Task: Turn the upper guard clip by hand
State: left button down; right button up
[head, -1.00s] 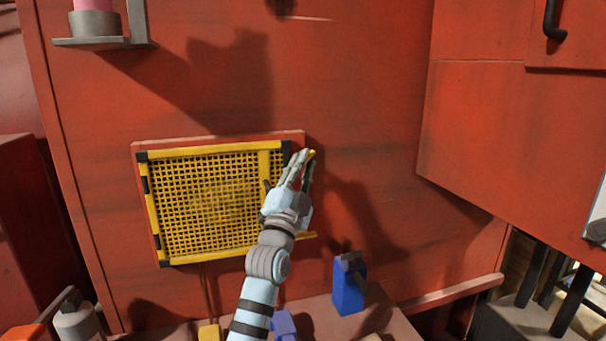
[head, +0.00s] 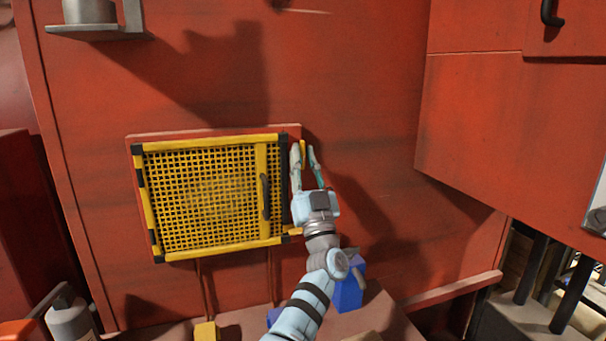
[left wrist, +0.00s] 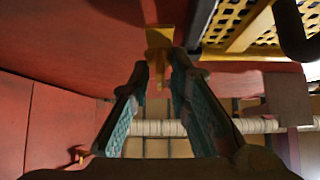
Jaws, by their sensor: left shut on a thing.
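The yellow mesh guard (head: 205,139) is closed flat on the red wall, with a dark handle (head: 264,197) near its right side. The upper guard clip (head: 303,152) is a small yellow piece just right of the guard's top right corner, and it looks roughly upright. My left gripper (head: 306,151) reaches up from below and is shut on this clip. The left wrist view shows the yellow clip (left wrist: 159,38) at the fingertips, which partly hide it. The lower guard clip (head: 293,231) is yellow and sits at the guard's lower right corner. My right gripper is not in view.
A blue container (head: 349,288) stands on the ledge below, partly behind my left arm. A yellow block (head: 206,332) and a grey bottle (head: 72,321) are lower left. A red cabinet (head: 475,130) juts out at right. The wall right of the clip is free.

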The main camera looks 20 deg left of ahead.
pick_arm(q)
jog(key=shift+f+n+g+y, duration=0.3)
jog(key=shift+n+y, duration=0.1)
jog(key=shift+n, duration=0.1)
jog(key=c, duration=1.8)
grip_release()
jog(key=shift+w, duration=0.1)
jog(key=shift+w+a, duration=0.15)
jog(key=shift+s+f, duration=0.15)
jog(key=shift+s, duration=0.05)
jog(key=v, duration=0.7)
